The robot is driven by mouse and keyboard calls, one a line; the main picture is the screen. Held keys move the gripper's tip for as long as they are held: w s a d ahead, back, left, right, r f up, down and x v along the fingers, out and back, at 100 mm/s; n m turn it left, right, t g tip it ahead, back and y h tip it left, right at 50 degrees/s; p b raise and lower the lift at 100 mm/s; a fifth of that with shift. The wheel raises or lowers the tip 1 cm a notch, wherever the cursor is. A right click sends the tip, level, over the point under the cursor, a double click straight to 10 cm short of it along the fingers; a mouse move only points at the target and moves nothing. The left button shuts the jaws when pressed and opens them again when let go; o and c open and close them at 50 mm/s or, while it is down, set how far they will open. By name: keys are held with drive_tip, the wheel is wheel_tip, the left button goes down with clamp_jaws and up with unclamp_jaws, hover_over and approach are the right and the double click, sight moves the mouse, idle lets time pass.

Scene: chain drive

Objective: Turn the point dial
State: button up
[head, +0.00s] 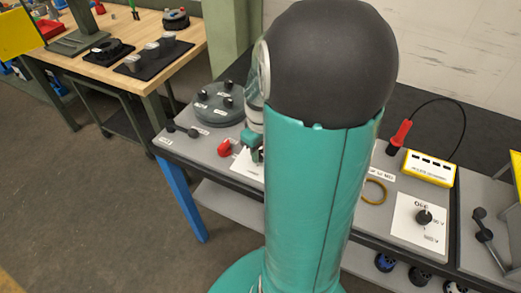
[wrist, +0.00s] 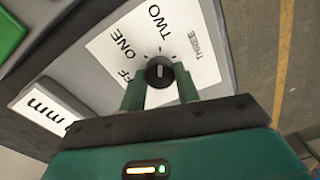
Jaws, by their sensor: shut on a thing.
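A black round dial (wrist: 160,71) with a white pointer line sits on a white plate (wrist: 122,55) in the wrist view. The plate reads ONE, TWO and THREE, with a partly covered word ending in FF at the left. The pointer runs roughly up and down in the picture, towards the ticks near TWO; its exact setting is hard to tell. My gripper (wrist: 161,84) is shut on the dial, one green finger on each side. In the head view my arm hides the dial; part of my gripper (head: 252,144) shows beside the arm, low over the bench.
On the grey bench, a red knob (head: 225,148) and a dark round fixture with pegs (head: 217,104) stand left of my arm. To the right are a yellow ring (head: 374,192), another dial marked OFF (head: 424,217), a yellow box (head: 428,168) and a black lever (head: 483,230).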

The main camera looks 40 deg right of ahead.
sight(261, 153)
drive_tip(key=shift+m, duration=0.4)
drive_tip(key=m, duration=0.5)
drive_tip(key=shift+m, duration=0.3)
drive_tip(key=m, duration=0.5)
drive_tip(key=shift+m, duration=0.3)
drive_tip(key=o, duration=1)
drive_tip(key=shift+c, duration=0.2)
wheel_tip(261, 153, up, 14)
